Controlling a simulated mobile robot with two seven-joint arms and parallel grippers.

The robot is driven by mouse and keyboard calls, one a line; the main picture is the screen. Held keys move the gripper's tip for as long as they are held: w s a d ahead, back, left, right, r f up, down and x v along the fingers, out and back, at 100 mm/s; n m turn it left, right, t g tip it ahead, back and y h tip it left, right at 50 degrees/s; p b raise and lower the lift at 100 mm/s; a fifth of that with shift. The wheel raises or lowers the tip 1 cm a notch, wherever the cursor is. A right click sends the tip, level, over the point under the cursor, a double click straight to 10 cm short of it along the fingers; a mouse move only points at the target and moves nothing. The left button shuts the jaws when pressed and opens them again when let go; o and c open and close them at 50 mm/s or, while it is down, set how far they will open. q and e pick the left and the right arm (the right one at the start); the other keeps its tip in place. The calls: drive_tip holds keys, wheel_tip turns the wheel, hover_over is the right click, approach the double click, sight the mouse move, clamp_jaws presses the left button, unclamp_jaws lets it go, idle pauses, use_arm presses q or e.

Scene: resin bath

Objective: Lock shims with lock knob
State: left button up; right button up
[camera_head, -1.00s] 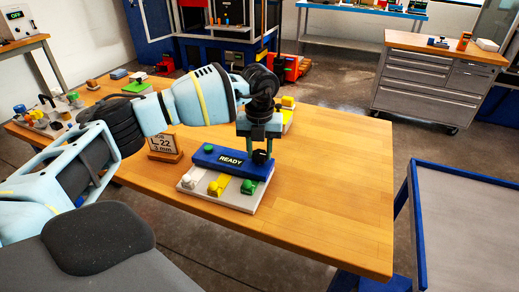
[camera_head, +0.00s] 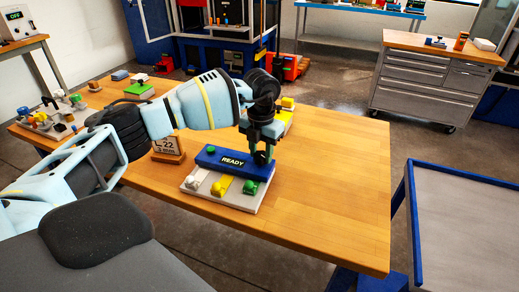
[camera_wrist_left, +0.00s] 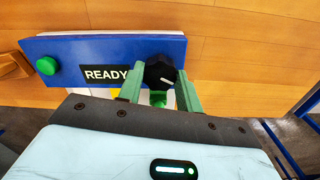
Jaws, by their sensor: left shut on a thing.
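A blue bar (camera_head: 215,158) with a "READY" display (camera_head: 233,161) and a green button (camera_head: 211,150) lies along the back of a white base (camera_head: 225,199). A black lock knob (camera_head: 261,157) sits at the bar's right end; in the left wrist view the knob (camera_wrist_left: 159,71) shows a white pointer mark. My left gripper (camera_head: 262,151) stands over the knob, its two green fingers shut around it. My right gripper is out of view.
The wooden table (camera_head: 330,190) is clear to the right of the base. A sign block (camera_head: 168,145) reading "22" and "3 mm" stands left behind it. A blue-framed cart (camera_head: 460,220) stands at the right.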

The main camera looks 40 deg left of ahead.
sight(261, 155)
use_arm(q)
drive_tip(key=m, duration=0.6)
drive_tip(key=shift+m, duration=0.3)
drive_tip(key=m, duration=0.4)
drive_tip(key=shift+m, duration=1)
drive_tip(key=o, duration=1)
drive_tip(key=shift+r, duration=3.95)
